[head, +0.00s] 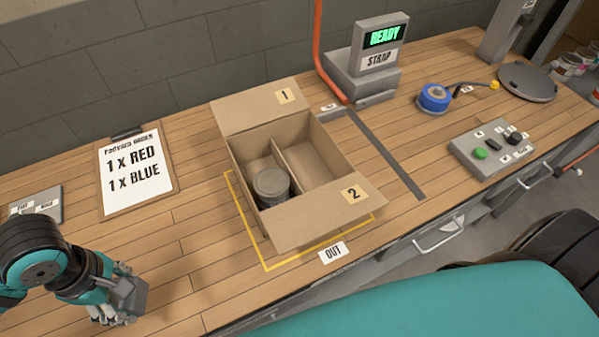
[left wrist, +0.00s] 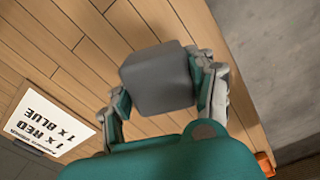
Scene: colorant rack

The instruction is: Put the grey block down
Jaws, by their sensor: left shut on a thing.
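The grey block (left wrist: 157,80) is a plain, dark box with rounded edges. In the left wrist view it sits between the two fingers of my left gripper (left wrist: 160,88), which is shut on it. In the head view my left gripper (head: 112,308) is low over the near left part of the wooden bench (head: 190,253). The arm and fingers largely hide the block there. I cannot tell whether the block touches the bench. My right gripper is not in view.
A clipboard (head: 140,195) reading "1 x RED, 1 x BLUE" lies behind my left gripper. To the right, an open cardboard box (head: 315,225) holds a grey can (head: 271,186) in its left compartment. A yellow outline surrounds the box. Bare bench lies between gripper and box.

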